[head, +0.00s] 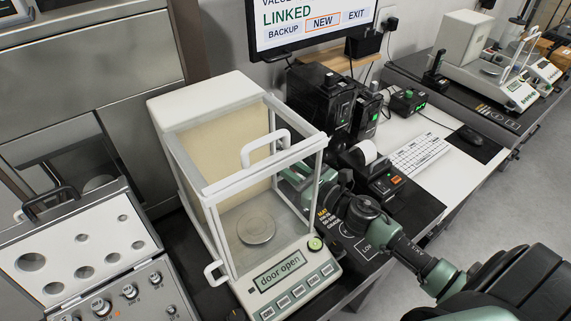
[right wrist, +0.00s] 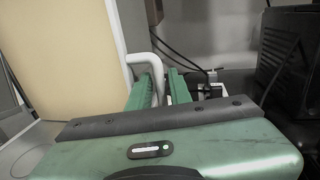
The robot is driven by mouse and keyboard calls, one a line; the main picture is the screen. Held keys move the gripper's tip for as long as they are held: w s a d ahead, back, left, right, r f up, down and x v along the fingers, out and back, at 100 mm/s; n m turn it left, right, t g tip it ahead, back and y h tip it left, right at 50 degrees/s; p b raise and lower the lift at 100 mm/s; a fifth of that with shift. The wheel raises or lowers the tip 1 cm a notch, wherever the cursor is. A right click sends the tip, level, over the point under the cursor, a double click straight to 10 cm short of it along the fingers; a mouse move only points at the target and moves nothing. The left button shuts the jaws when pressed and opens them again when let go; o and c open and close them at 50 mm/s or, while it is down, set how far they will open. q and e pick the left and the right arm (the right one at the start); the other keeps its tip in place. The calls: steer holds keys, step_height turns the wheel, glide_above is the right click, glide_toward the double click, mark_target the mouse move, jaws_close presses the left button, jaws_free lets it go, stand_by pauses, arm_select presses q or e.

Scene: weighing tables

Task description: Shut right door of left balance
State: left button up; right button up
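The left balance (head: 190,100) is white with a glass weighing chamber, and its display (head: 279,272) reads "door open". A round pan (head: 256,229) inside looks empty. My right gripper (head: 296,180) is at the chamber's right side, partly hidden by the frame. In the right wrist view a white loop handle (right wrist: 147,61) is at the fingers (right wrist: 163,88). The fingers are apart, and one leg of the handle appears between them. My left gripper is out of view.
A black device (head: 322,95) and a small printer (head: 372,168) stand right of the balance, close to my right arm. A weight case (head: 85,235) lies left. A keyboard (head: 421,153) and another balance (head: 470,45) are farther right.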

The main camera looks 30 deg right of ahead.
jaws_close()
steer(key=shift+s, duration=0.1)
stand_by(1.2)
